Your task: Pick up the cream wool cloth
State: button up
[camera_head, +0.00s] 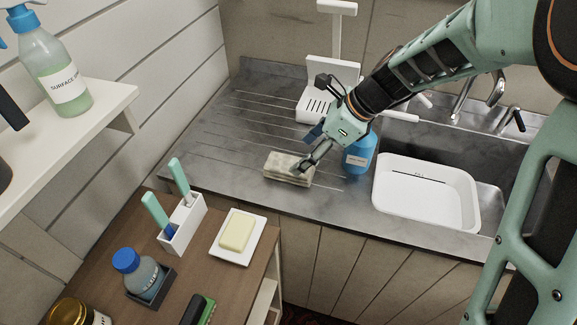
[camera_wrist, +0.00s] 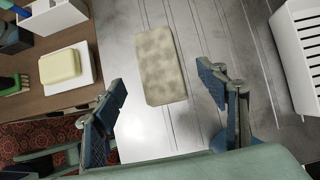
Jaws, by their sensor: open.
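The cream wool cloth (camera_head: 289,168) is a folded, mottled block lying on the grey drainboard near its front edge. In the wrist view the cloth (camera_wrist: 160,65) lies beyond my fingertips, roughly between their lines. My gripper (camera_head: 303,164) is over the cloth in the head view, with a finger overlapping its right end. In the wrist view my gripper (camera_wrist: 160,85) is open, its two fingers wide apart with nothing between them. Whether a finger touches the cloth cannot be told.
A blue bottle (camera_head: 359,153) stands just right of the cloth. A white basin (camera_head: 427,200) sits in the sink to the right. A white rack (camera_head: 318,105) stands behind. A wooden side table (camera_head: 205,275) holds soap on a dish and brushes. The drainboard left of the cloth is clear.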

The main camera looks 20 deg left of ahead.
aim_at(290, 163)
jog(key=x, duration=0.6)
jog(key=shift+s+a+f, duration=0.1)
jog(key=shift+a+f, duration=0.1)
jog(key=shift+f, duration=0.15)
jog(key=c, duration=1.3)
jog(key=shift+o, duration=0.2)
jog(key=shift+r, duration=0.2)
jog(key=shift+r+p, duration=0.9)
jog(key=s+d+r+p, duration=0.7)
jog(key=s+d+r, duration=0.3)
jog(key=r, duration=0.1)
jog(key=shift+p, duration=0.3)
